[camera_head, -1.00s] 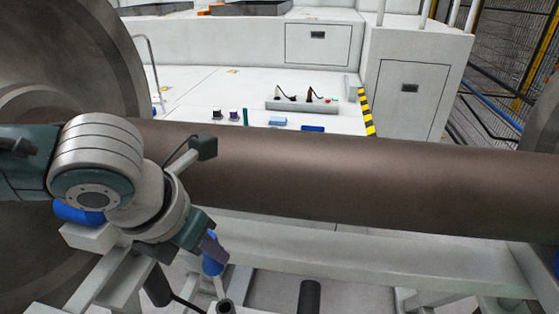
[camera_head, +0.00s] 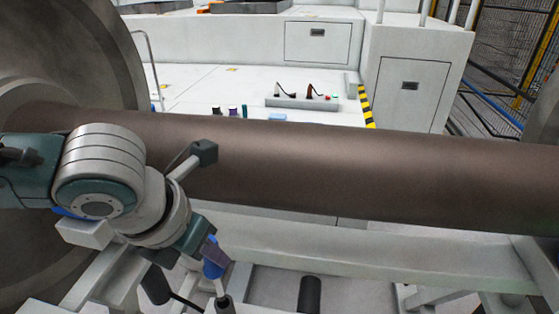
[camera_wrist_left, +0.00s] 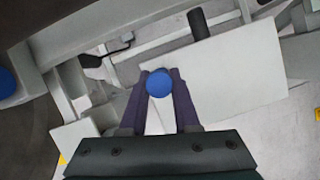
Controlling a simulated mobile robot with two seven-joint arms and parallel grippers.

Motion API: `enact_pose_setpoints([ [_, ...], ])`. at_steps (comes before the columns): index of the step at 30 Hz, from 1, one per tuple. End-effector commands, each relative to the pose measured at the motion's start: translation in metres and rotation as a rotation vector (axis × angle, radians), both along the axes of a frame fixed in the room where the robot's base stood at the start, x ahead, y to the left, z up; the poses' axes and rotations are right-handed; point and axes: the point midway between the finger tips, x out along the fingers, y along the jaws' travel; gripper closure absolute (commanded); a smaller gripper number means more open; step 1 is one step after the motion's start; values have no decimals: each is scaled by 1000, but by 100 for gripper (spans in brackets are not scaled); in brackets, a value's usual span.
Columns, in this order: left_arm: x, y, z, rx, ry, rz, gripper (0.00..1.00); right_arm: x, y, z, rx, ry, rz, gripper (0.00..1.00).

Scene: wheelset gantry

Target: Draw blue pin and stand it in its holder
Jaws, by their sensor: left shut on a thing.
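The blue pin has a blue grip (camera_head: 213,271) and a thin pale shank (camera_head: 219,288). My left gripper (camera_head: 211,256) is shut on the blue grip from above. In the left wrist view the round blue top of the pin (camera_wrist_left: 159,83) sits between the two dark fingers. The pin hangs close to upright, slightly tilted in the head view. Its lower end meets the mouth of a dark upright tube (camera_head: 225,304), likely the holder. I cannot tell how far the shank is inside it. My right gripper is out of view.
A thick brown axle (camera_head: 350,175) crosses behind the left arm, with a large wheel (camera_head: 70,60) at left. A second dark cylinder (camera_head: 310,294) stands to the right. A pale frame beam (camera_head: 370,255) runs below the axle. Another blue part (camera_wrist_left: 5,83) shows at the wrist view's left edge.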

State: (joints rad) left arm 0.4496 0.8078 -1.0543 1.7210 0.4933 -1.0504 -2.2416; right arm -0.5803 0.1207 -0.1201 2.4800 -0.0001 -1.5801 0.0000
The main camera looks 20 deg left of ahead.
Motion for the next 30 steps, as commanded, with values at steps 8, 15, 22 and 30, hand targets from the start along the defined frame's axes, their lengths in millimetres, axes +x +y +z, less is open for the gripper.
enact_pose_setpoints([
  [8,0,0,-8,1,-1,0,100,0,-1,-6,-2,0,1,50],
  [15,0,0,-14,1,-1,0,100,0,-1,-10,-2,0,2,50],
  [22,1,0,-19,0,-2,0,100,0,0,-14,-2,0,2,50],
  [30,1,0,-26,0,-2,0,100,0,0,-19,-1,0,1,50],
])
